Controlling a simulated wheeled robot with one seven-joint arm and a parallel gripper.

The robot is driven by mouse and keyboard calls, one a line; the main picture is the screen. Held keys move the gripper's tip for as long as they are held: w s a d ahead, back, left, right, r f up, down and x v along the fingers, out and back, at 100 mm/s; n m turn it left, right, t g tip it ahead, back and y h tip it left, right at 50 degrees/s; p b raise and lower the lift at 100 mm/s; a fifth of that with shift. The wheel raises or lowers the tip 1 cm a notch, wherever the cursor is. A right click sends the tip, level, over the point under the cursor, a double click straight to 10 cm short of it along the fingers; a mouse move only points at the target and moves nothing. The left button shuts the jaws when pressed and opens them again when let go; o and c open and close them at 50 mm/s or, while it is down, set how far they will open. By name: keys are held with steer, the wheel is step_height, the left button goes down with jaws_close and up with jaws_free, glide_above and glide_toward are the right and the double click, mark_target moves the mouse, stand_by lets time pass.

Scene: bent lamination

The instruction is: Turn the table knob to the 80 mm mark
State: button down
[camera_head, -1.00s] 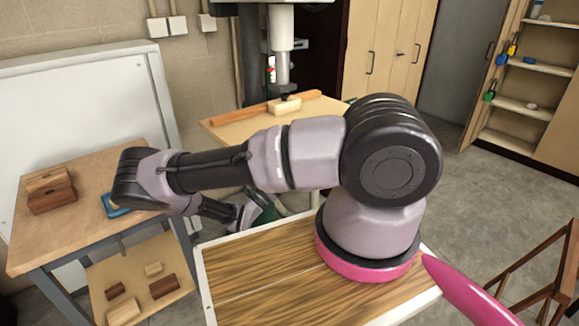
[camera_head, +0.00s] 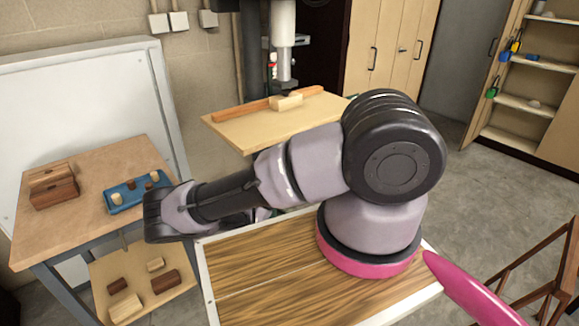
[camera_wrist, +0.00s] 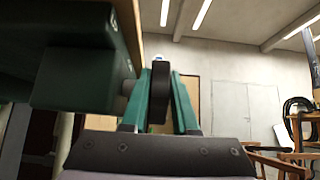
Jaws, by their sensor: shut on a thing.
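My gripper (camera_wrist: 160,100) shows in the wrist view with two green fingers. They are shut on a dark knob (camera_wrist: 159,92), seen nearly edge-on between them. A dark green housing (camera_wrist: 75,75) lies just left of the knob. Small pale marks (camera_wrist: 115,20) show on its upper edge, too small to read, so I cannot tell the scale value. In the head view the machine's light wooden table (camera_head: 235,128) stands behind my arm. My arm hides the knob and most of the gripper there.
A wooden block (camera_head: 287,103) and a long wooden strip (camera_head: 240,113) lie on the machine table under the spindle (camera_head: 284,60). A side bench (camera_head: 80,225) at left holds a blue tray (camera_head: 128,201) and brown blocks (camera_head: 54,190). Open floor (camera_head: 450,150) lies at right.

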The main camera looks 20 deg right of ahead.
steer(key=c, duration=0.7)
jaws_free()
steer(key=shift+s+f, duration=0.1)
steer(key=shift+f, duration=0.1)
steer(key=shift+r, duration=0.1)
